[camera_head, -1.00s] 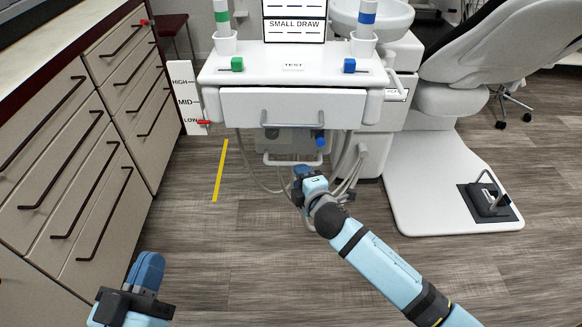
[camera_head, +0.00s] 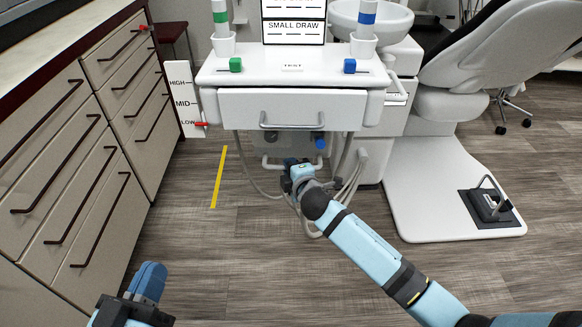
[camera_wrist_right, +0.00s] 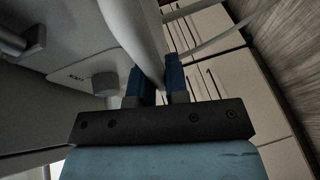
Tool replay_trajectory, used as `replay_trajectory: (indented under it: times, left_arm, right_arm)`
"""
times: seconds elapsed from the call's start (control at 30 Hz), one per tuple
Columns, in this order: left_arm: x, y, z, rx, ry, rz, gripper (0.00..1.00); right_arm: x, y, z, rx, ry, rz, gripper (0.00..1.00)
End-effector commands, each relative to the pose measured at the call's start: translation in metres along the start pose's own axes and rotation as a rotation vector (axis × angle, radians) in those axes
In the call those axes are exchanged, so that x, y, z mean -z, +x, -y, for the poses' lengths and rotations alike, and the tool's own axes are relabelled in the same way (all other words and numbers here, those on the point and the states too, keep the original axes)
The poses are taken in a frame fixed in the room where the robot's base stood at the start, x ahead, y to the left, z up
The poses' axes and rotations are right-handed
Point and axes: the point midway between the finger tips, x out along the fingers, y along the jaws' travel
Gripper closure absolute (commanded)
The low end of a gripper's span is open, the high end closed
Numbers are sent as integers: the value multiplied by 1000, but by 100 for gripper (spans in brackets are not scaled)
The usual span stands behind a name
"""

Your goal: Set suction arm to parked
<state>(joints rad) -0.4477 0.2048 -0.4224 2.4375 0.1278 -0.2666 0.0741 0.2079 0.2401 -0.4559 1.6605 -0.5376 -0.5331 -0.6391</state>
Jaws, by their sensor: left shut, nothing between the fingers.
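My right gripper (camera_head: 292,163) is low in front of the dental unit, under its drawer handle, beside the hanging hoses (camera_head: 350,180). In the right wrist view its two blue fingers (camera_wrist_right: 161,82) stand apart, with a pale grey tube (camera_wrist_right: 140,38) running between or just behind them. I cannot tell whether they grip it. I cannot tell for sure which part is the suction arm. My left gripper (camera_head: 149,279) is shut and empty at the lower left, over the floor.
The unit's white drawer (camera_head: 290,108) overhangs my right gripper. A blue knob (camera_head: 320,143) sits just right of it. Drawer cabinets (camera_head: 85,160) stand at left, and the chair base (camera_head: 440,200) with a pedal (camera_head: 486,205) at right.

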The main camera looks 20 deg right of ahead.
Motion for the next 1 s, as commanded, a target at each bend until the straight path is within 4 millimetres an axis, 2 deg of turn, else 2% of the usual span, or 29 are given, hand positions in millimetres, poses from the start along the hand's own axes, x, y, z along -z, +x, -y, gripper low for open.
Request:
replay_trajectory:
  times: [0.37, 0.6, 0.8, 1.0]
  left_arm:
    - [9, 1, -1, 1, 3, -15, 100]
    - [34, 0, -4, 13, 12, -89, 100]
    - [-4, -8, 17, 96, 38, 124, 100]
    - [-34, -22, 32, 152, 55, 282, 100]
  right_arm:
    - [-6, -9, 0, 3, -5, -16, 100]
    - [-27, -41, 2, 12, -20, -82, 100]
    - [-57, -80, 7, 21, -39, -172, 100]
    - [-93, -118, 13, 30, -57, -271, 100]
